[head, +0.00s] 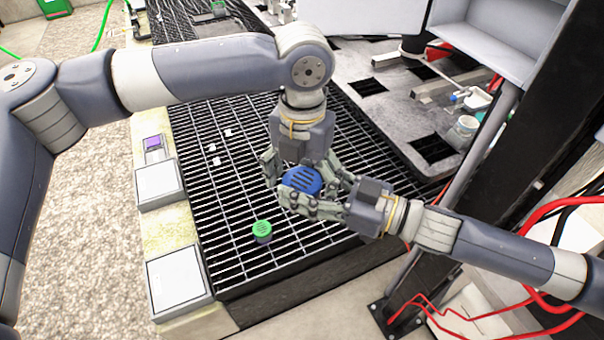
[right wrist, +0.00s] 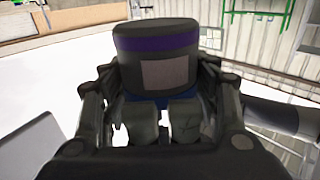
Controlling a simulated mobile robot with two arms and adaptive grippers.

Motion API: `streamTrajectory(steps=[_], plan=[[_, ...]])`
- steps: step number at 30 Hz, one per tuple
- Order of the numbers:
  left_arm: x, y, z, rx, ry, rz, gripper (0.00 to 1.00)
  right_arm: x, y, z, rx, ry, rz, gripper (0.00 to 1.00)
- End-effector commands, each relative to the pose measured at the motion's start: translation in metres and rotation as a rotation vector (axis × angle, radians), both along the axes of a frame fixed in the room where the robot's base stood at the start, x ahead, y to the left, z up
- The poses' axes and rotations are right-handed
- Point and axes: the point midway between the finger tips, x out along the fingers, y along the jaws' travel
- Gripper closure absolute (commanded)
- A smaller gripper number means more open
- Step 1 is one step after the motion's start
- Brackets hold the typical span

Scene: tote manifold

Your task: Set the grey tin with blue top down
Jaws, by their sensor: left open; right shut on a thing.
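The grey tin with blue top shows its round slotted blue top (head: 301,180) in the head view, between both grippers. My right gripper (head: 312,202) comes in from the right and is shut on this tin. In the right wrist view the tin's dark grey body (right wrist: 165,42) has a purple-blue band and a pale label, with its fingers on both sides. My left gripper (head: 299,170) points down from above, open, with its fingers around or just beside the tin; contact cannot be told. The tin's underside is hidden in the head view.
A tin with a green top (head: 262,229) stands on the dark grating (head: 240,190), nearer the front. Small white pieces (head: 215,150) lie on the grating at the left. Pale square plates (head: 178,278) line its left edge. A dark post (head: 490,190) stands at the right.

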Motion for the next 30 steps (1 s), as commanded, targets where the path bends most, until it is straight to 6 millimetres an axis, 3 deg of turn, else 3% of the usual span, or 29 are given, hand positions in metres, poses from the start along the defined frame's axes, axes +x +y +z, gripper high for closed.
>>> streamTrajectory(steps=[3, 9, 10, 12, 13, 15, 30], plan=[[0.0000, 0.0001, 0.0002, 0.000, 0.000, 0.000, 0.22, 0.0000, 0.0001, 0.0005, 0.001, 0.000, 0.000, 0.70], [0.0000, 0.0001, 0.0004, 0.000, 0.000, 0.000, 0.67, 0.0000, 0.0001, 0.0005, 0.001, 0.000, 0.000, 0.70], [0.0000, 0.0000, 0.0004, 0.000, 0.000, 0.000, 0.69, 0.0000, 0.0001, 0.0005, 0.001, 0.000, 0.000, 0.70], [0.0000, 0.0000, 0.0004, 0.000, 0.000, 0.000, 0.69, 0.0000, 0.0001, 0.0007, 0.001, 0.000, 0.001, 0.70], [0.0001, 0.0000, 0.0006, 0.000, -0.001, 0.000, 0.69, 0.0000, 0.0001, 0.0008, 0.001, 0.000, 0.001, 0.37], [0.0000, -0.0001, 0.0007, 0.000, -0.001, 0.000, 0.69, -0.0001, 0.0002, 0.0008, 0.002, -0.001, 0.001, 0.21], [0.0001, -0.0002, 0.0007, 0.000, -0.001, 0.000, 0.69, -0.0032, -0.0072, -0.0008, 0.000, 0.001, -0.001, 0.21]])
